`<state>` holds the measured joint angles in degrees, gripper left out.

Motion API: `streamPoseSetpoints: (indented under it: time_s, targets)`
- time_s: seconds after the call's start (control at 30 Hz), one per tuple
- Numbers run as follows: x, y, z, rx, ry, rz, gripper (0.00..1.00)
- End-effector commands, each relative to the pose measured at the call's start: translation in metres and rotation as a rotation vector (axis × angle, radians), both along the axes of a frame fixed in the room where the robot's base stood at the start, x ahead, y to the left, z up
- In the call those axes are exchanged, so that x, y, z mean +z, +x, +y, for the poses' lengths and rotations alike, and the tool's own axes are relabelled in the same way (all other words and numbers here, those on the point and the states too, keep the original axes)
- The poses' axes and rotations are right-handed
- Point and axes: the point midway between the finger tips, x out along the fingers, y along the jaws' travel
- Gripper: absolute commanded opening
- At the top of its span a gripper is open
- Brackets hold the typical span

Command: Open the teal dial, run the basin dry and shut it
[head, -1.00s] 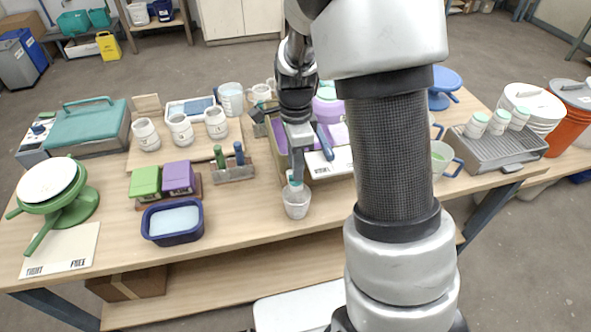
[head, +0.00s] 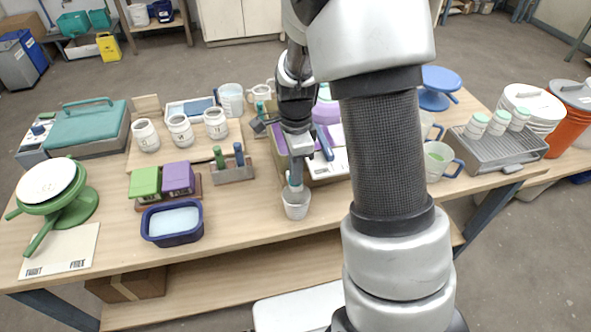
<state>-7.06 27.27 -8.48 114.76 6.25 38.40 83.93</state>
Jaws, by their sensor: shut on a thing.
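My gripper (head: 296,181) points down at the front middle of the table, just above a small pale cup (head: 296,205). A navy basin (head: 152,238) with pale liquid stands to the left, near the front edge. A green block (head: 145,182) and a purple block (head: 178,177) stand right behind it. I cannot tell whether this is the task's basin. My arm hides part of the table's middle.
A tool rack (head: 233,174) with a green and a blue handle stands left of my gripper. A white box (head: 328,167) lies behind it. A green-filled mug (head: 438,160) and a grey drain tray (head: 505,151) are to the right. Bare table lies between basin and cup.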

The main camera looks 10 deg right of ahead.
Motion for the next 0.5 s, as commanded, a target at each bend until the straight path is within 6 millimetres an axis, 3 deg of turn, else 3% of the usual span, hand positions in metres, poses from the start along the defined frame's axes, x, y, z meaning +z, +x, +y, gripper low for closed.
streamPoseSetpoints:
  time_s: [0.27,0.5]
  targets:
    - [-0.0001,0.0002,0.0001,0.114,0.0,-0.001,0.0]
    - [-0.0001,0.0005,0.0001,0.315,0.0,-0.002,0.0]
